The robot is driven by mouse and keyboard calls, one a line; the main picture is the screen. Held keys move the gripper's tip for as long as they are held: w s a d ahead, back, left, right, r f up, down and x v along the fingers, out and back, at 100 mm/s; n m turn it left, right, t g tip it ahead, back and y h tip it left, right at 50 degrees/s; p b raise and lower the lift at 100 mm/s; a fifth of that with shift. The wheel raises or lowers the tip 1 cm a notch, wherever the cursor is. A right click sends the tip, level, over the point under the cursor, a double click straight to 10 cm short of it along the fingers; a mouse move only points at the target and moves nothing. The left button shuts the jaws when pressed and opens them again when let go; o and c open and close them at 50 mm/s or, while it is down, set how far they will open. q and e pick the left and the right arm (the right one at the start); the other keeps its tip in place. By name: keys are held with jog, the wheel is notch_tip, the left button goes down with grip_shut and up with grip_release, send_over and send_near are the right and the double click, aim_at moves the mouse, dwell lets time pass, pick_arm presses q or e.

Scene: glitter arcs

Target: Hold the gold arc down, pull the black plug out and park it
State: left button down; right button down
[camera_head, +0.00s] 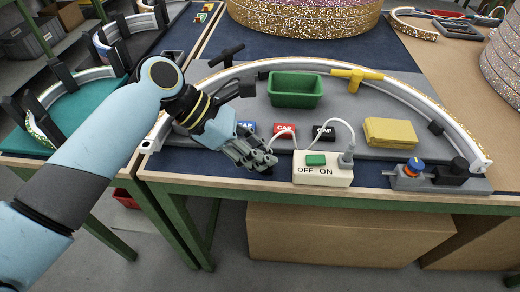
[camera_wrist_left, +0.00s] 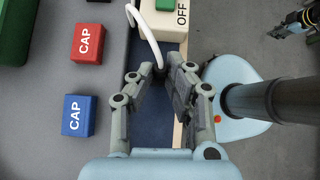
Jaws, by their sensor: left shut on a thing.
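The gold arc (camera_head: 460,138) is a large glittery half-ring with a white face, lying on a grey board. My left gripper (camera_head: 262,164) is low at the table's front edge, left of the white switch box (camera_head: 322,172), and apart from the arc. It is shut on a small dark thing, seemingly the black plug (camera_wrist_left: 159,72), at the end of a white cord in the left wrist view; the fingers hide most of it. A grey plug (camera_head: 347,158) with a white cord stands at the box's right end. Part of my right gripper (camera_wrist_left: 300,20) seems to show in the left wrist view's corner.
On the board are a green bin (camera_head: 296,90), a yellow T-handle (camera_head: 356,75), a black T-handle (camera_head: 226,55), a yellow block (camera_head: 390,132) and red (camera_head: 285,130), blue and black CAP blocks. A grey fixture with knobs (camera_head: 437,178) is at the front right.

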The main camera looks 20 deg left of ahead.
pick_arm(q)
jog(key=c, duration=1.2)
grip_release()
jog(key=shift+a, duration=0.1)
jog(key=v, duration=1.2)
